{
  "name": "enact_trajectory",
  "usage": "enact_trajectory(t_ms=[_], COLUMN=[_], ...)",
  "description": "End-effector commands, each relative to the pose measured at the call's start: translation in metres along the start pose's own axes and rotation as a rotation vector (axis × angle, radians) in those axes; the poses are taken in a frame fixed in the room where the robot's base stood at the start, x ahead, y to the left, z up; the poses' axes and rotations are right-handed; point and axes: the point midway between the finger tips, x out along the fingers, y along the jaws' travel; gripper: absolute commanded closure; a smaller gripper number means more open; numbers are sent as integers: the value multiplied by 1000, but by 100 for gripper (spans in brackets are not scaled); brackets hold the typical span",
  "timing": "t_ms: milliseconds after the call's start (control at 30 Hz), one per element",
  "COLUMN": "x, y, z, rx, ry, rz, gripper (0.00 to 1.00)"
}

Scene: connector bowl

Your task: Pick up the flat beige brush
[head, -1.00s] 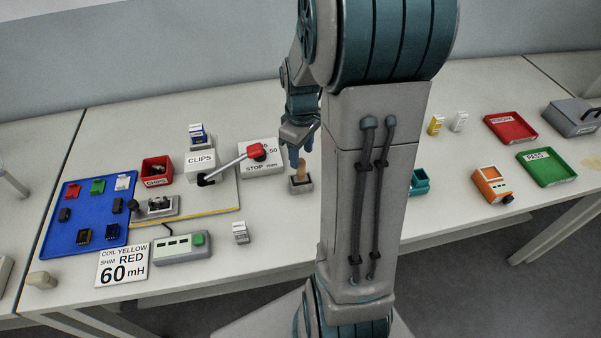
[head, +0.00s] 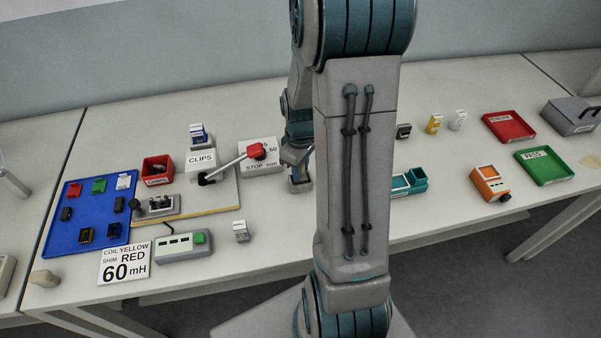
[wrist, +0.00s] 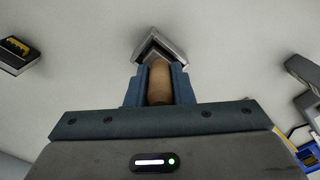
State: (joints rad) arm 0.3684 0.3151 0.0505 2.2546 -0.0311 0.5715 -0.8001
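The brush shows in the wrist view as a tan, round handle (wrist: 160,84) between the two fingers of my gripper (wrist: 160,88). The fingers lie along both sides of the handle with no clear gap, so the gripper looks shut on it. A small grey holder (wrist: 160,45) with a dark opening is just beyond the fingertips. The brush's lower end and bristles are hidden. In the head view my gripper (head: 297,160) is low over the holder (head: 300,186), and the handle is hidden. I cannot tell whether the brush still rests in the holder.
Right of my arm are a teal holder (head: 408,183) and an orange device (head: 490,183).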

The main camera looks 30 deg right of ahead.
Motion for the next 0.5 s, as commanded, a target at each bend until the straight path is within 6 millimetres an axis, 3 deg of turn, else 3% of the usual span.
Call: enact_trajectory(t_ms=[67,500], x=[0,-5], y=[0,0], z=[0,0], rx=[0,0], ry=[0,2], rz=[0,2], gripper=[100,100])
